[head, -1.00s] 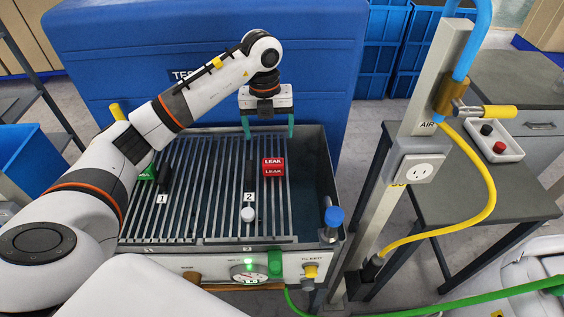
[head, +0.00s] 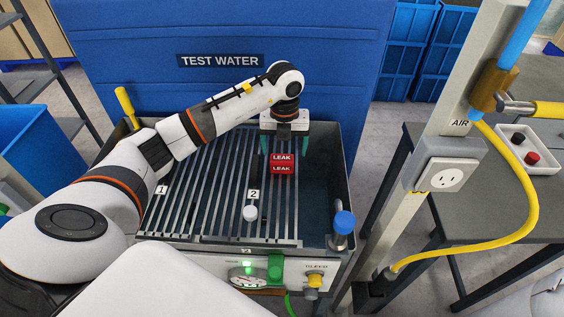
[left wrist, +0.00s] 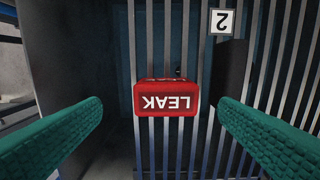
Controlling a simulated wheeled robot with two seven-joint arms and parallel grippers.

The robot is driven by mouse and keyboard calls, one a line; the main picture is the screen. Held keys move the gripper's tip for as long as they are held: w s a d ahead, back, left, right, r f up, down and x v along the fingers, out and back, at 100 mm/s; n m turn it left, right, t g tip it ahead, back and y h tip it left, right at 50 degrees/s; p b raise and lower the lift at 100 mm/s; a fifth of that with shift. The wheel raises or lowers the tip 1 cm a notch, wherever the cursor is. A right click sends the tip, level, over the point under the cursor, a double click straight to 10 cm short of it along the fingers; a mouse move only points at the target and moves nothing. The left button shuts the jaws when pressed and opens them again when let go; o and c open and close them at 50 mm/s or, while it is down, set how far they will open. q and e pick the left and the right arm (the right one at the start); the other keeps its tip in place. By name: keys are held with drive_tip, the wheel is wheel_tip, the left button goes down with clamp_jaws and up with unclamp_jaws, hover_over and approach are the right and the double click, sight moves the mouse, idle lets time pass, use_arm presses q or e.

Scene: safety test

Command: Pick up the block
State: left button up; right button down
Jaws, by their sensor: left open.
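The block is red with white LEAK labels (head: 282,164). It rests on the slatted rack over the water tank, right of the number 2 tag. In the left wrist view the block (left wrist: 166,98) sits between and beyond my two green fingertips. My left gripper (head: 291,148) is open, pointing down over the block, with its green fingers to either side and apart from it. My right gripper does not show.
The slatted rack (head: 205,190) lies across the tank (head: 340,190); the tank's right part is uncovered. A blue-capped fitting (head: 343,222) stands at the front right corner. A white knob (head: 250,213) is near tag 2. A post (head: 450,130) with a yellow hose stands at the right.

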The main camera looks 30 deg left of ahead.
sight(282, 158)
use_arm(q)
drive_tip(key=f, duration=0.3)
drive_tip(key=f+p, duration=0.1)
drive_tip(key=shift+s+a+f, duration=0.15)
drive_tip(key=shift+a, duration=0.15)
drive_tip(key=shift+f, duration=0.55)
drive_tip(key=c, duration=1.1)
